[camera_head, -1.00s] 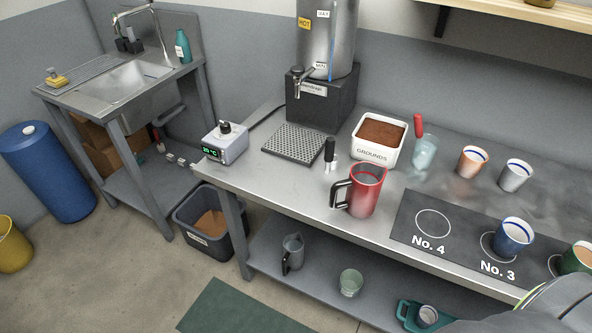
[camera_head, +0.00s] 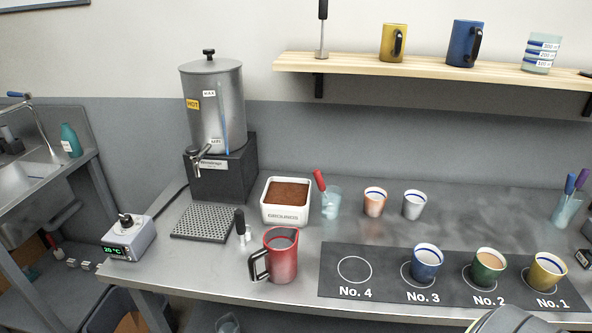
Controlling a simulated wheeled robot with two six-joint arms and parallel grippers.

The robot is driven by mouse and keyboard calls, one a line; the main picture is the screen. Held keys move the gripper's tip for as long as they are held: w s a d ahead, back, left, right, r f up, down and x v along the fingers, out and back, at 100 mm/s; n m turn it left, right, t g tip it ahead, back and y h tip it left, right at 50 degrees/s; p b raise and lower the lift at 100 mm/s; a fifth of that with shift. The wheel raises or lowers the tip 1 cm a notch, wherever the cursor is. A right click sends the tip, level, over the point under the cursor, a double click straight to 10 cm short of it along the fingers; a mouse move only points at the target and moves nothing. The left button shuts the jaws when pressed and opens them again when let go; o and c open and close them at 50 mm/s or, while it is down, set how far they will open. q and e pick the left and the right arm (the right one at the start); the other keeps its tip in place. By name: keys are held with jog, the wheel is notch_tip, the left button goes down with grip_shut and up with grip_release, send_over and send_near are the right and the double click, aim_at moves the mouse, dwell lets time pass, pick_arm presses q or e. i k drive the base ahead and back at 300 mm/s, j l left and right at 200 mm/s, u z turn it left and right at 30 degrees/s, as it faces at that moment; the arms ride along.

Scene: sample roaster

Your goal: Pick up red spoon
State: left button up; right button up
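The red spoon (camera_head: 319,181) stands in a clear glass cup (camera_head: 331,201) on the steel counter. Only its red handle shows clearly, tilted and sticking up above the rim; its lower end is blurred inside the glass. The cup stands just right of the white grounds box (camera_head: 287,214). Neither of my grippers is in view. A grey part at the bottom right edge looks like one of my arm links.
A red pitcher (camera_head: 281,257) and a black-handled tool (camera_head: 240,222) stand in front of the grounds box. A numbered mat (camera_head: 387,290) holds several cups. A shelf (camera_head: 420,70) hangs above.

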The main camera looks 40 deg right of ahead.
aim_at(319, 179)
jog(key=z, duration=1.35)
